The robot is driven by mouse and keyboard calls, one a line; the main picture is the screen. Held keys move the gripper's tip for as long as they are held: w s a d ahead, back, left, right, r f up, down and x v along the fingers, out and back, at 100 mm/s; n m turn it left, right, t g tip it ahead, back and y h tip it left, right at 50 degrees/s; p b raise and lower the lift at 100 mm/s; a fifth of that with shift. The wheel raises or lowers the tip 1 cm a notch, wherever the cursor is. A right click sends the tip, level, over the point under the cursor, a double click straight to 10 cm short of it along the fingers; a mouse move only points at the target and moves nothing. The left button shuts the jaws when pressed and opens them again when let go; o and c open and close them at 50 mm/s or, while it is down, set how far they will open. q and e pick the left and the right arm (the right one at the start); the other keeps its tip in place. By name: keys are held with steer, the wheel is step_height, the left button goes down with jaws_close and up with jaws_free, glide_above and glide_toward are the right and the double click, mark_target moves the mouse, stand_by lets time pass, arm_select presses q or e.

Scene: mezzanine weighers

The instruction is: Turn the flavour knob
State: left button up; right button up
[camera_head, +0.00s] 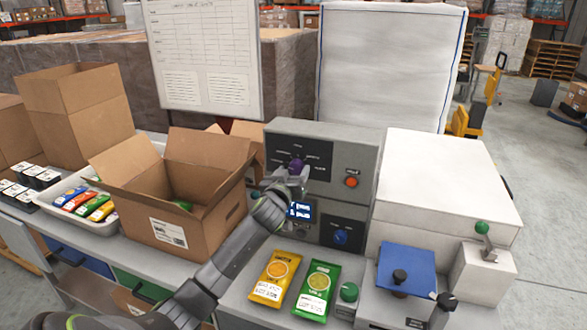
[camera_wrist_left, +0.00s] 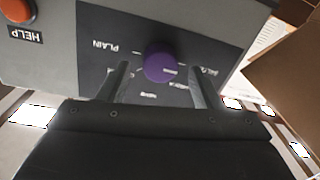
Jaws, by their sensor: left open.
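The purple flavour knob (camera_head: 296,165) is on the dark label panel of the grey control box (camera_head: 340,150). In the left wrist view the round knob (camera_wrist_left: 161,67) sits among printed labels, one reading PLAIN, which appear upside down. My left gripper (camera_head: 288,178) is at the panel, just in front of the knob. In the wrist view its two dark fingers (camera_wrist_left: 160,78) are spread, one on each side of the knob, with visible gaps. Whether the fingertips reach the knob's depth is hard to tell. My right gripper is not in view.
A red-orange HELP button (camera_head: 351,182), a lit display (camera_head: 300,210) and a blue knob (camera_head: 340,237) share the box. An open carton (camera_head: 185,225) stands close on the left. Yellow (camera_head: 274,279) and green (camera_head: 317,290) packets lie in front. A white machine (camera_head: 445,185) stands right.

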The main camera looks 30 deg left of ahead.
arm_select(q)
steer(key=shift+w+a, duration=0.2)
steer(key=shift+w, duration=0.4)
steer(key=c, duration=1)
